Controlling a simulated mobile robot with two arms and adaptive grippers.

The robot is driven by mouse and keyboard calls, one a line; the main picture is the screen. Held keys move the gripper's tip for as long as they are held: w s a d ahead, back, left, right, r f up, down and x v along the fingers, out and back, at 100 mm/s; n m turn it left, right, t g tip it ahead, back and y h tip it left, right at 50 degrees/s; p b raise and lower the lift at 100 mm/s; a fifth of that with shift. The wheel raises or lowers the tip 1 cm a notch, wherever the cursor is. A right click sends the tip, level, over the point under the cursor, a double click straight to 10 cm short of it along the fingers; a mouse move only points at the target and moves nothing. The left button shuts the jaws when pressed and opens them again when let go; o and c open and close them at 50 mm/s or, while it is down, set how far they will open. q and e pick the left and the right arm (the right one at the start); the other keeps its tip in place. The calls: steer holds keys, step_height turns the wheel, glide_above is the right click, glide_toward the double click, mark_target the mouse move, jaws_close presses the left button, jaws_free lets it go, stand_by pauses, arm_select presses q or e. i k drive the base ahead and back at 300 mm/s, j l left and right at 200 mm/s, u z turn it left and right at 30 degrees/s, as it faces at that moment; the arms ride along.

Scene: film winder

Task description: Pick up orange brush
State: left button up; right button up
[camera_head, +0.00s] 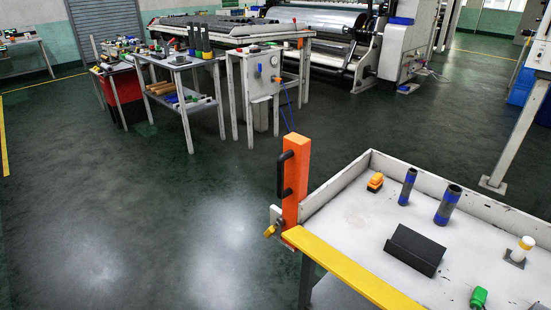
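A small orange object with a dark lower part (375,182) lies on the white tray-topped table (345,228) at the right, near its back left wall. It is the likeliest orange brush, but it is too small to be sure. Neither of my grippers is in view.
Two dark cylinders with blue bands (408,186) (447,205), a black angled block (415,250), a white-and-yellow piece (521,250) and a green object (479,297) share the tray. An orange post with black handle (296,180) rises at its corner. Cluttered carts (187,105) stand behind; left floor is clear.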

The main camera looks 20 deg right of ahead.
mark_target(377, 181)
steer(key=i+j+u, duration=0.25)
steer(key=i, duration=0.7)
steer(key=i+u, duration=0.2)
steer(key=i, duration=0.7)
steer(key=i+z, duration=0.3)
steer(key=z, duration=0.15)
steer(key=i+z, duration=0.3)
steer(key=z, duration=0.15)
steer(key=i+j+z, duration=0.1)
steer(key=i+z, duration=0.3)
steer(key=i+j+z, duration=0.15)
steer(key=z, duration=0.3)
